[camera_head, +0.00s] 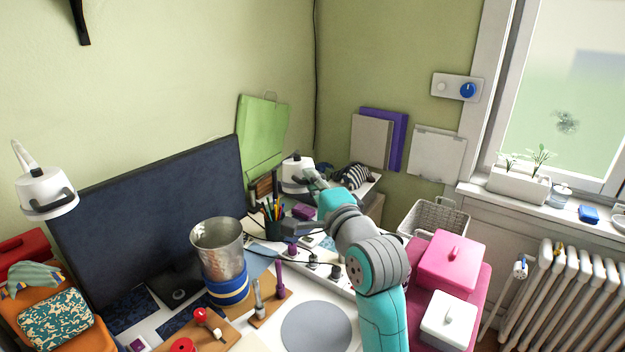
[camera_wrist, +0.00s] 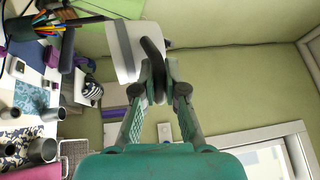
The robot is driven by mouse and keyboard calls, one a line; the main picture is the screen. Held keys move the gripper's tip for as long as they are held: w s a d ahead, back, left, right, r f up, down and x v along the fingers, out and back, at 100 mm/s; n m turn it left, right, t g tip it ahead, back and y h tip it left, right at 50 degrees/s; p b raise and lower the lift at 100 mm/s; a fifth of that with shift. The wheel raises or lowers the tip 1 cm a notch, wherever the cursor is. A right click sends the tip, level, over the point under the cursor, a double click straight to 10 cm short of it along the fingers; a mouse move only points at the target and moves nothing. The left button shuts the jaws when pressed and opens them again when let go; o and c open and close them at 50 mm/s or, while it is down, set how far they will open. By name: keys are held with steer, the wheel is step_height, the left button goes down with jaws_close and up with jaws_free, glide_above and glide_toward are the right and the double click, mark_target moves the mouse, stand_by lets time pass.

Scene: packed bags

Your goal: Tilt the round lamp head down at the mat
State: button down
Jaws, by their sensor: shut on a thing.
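A white round lamp head (camera_head: 294,168) with a dark handle stands at the back of the desk, by the monitor's right end. My gripper (camera_head: 311,182) reaches it from the front right. In the wrist view the lamp head (camera_wrist: 121,52) shows as a white body with a grey band, and my gripper (camera_wrist: 157,78) is shut on its dark curved handle (camera_wrist: 152,60). Which way the lamp's opening faces is hard to tell. A round grey mat (camera_head: 316,328) lies flat on the desk at the front, well apart from the lamp.
A second white lamp head (camera_head: 46,192) hangs at the far left. A dark monitor (camera_head: 150,215), a metal tumbler (camera_head: 218,248) and a pen cup (camera_head: 273,228) stand left of my arm. Pink (camera_head: 452,262) and white boxes (camera_head: 447,318) stand to its right.

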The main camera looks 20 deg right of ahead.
steer(key=c, duration=1.2)
jaws_free()
steer(key=s+d+f, duration=0.1)
steer(key=s, duration=1)
steer(key=shift+s+d+f, duration=0.2)
steer(key=shift+s+f, duration=0.1)
steer(key=shift+s, duration=0.1)
steer(key=shift+f, duration=0.1)
